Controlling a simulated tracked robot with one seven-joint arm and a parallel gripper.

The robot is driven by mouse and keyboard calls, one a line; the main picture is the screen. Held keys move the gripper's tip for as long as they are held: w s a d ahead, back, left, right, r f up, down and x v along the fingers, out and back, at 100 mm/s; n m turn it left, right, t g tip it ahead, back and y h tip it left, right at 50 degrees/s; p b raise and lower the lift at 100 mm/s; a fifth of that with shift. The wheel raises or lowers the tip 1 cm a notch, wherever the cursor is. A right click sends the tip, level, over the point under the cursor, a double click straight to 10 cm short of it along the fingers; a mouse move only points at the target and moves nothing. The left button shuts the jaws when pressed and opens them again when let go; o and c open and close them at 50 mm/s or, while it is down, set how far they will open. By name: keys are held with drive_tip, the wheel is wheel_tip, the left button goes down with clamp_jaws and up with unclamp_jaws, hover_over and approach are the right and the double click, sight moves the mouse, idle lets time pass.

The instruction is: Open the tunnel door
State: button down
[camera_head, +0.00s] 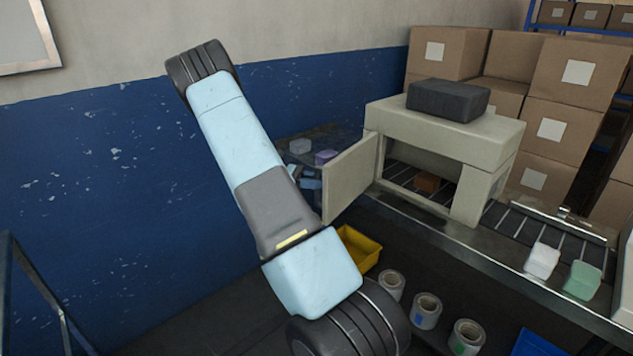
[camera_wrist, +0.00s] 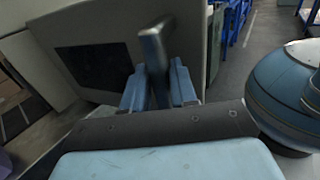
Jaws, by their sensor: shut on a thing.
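The tunnel (camera_head: 450,135) is a beige box over the conveyor. Its door (camera_head: 350,178) stands swung outward at the tunnel's left side, leaving the front opening exposed. In the head view my gripper (camera_head: 311,180) shows partly behind the door's left edge; the handle is hidden there.
An orange-brown block (camera_head: 427,183) lies inside the tunnel. White (camera_head: 541,261) and green (camera_head: 582,280) packs lie on the conveyor at right. A dark block (camera_head: 448,100) rests on the tunnel. Film rolls (camera_head: 426,311) and a yellow bin (camera_head: 359,249) are below. A blue wall stands behind.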

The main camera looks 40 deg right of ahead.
drive_tip(key=shift+w+d+r, duration=0.1)
drive_tip(key=shift+d, duration=0.2)
drive_tip(key=c, duration=1)
unclamp_jaws()
drive_tip(key=shift+a, duration=0.1)
drive_tip(key=shift+c, duration=0.2)
drive_tip(key=shift+a, duration=0.1)
drive_tip(key=v, duration=1.3)
drive_tip(key=shift+w+a, duration=0.25)
